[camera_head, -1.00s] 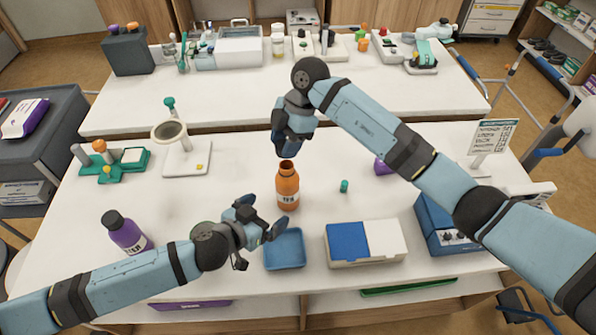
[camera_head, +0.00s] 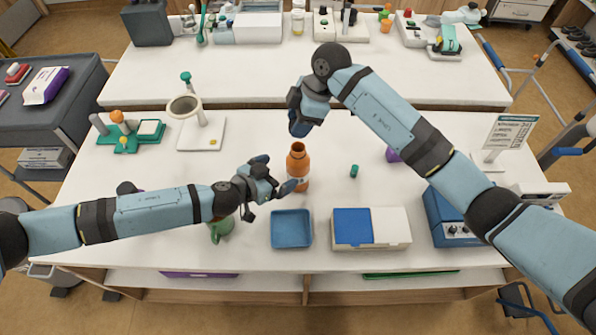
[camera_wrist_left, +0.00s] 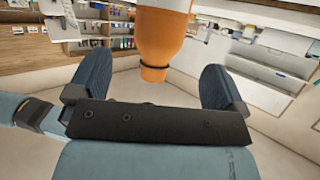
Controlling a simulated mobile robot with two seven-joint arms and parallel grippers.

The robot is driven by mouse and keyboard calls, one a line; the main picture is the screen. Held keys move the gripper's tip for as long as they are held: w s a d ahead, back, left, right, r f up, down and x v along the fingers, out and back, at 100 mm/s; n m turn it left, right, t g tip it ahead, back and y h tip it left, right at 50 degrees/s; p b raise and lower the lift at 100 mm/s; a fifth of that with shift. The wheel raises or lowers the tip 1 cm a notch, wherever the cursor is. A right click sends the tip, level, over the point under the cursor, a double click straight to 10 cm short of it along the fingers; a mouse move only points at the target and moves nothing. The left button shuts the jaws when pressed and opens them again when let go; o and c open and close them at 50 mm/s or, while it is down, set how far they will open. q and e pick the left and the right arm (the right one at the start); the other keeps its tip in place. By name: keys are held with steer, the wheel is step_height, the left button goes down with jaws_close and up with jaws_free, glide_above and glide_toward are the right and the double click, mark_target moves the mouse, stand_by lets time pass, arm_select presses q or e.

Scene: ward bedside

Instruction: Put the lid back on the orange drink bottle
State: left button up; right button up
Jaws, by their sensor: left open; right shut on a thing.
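The orange drink bottle (camera_head: 297,168) stands upright on the near table, its dark mouth open and no lid on it. My left gripper (camera_head: 279,178) is open at the bottle's left side, with its fingers pointing toward it. In the left wrist view the bottle (camera_wrist_left: 160,45) shows between the two spread fingers (camera_wrist_left: 157,85); I cannot tell whether they touch it. My right gripper (camera_head: 300,126) is above the bottle, pointing down. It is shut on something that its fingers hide. I cannot see the lid itself.
A blue tray (camera_head: 291,242) and a blue-white box (camera_head: 371,243) lie in front. A small teal piece (camera_head: 354,171) and a purple thing (camera_head: 393,155) are to the right. A green mug (camera_head: 221,229) is partly under my left arm. A magnifier stand (camera_head: 202,133) stands back left.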

arm_select(q)
steer(key=x, duration=0.8)
steer(key=shift+w+d+f, duration=0.15)
steer(key=shift+w, duration=0.05)
steer(key=shift+c, duration=0.4)
steer(key=c, duration=1.3)
steer(key=shift+o, duration=0.2)
arm_select(e)
glide_above(292, 155)
steer(key=w+d, duration=0.1)
steer(key=d, duration=0.1)
steer(key=shift+a+f, duration=0.15)
steer(key=shift+f, duration=2.35)
steer(key=shift+f, duration=0.85)
steer(key=shift+f, duration=0.55)
arm_select(q)
steer(key=c, duration=0.5)
arm_select(e)
steer(key=o, duration=0.6)
arm_select(q)
steer(key=shift+o, duration=0.2)
arm_select(e)
steer(key=shift+o, duration=1.4)
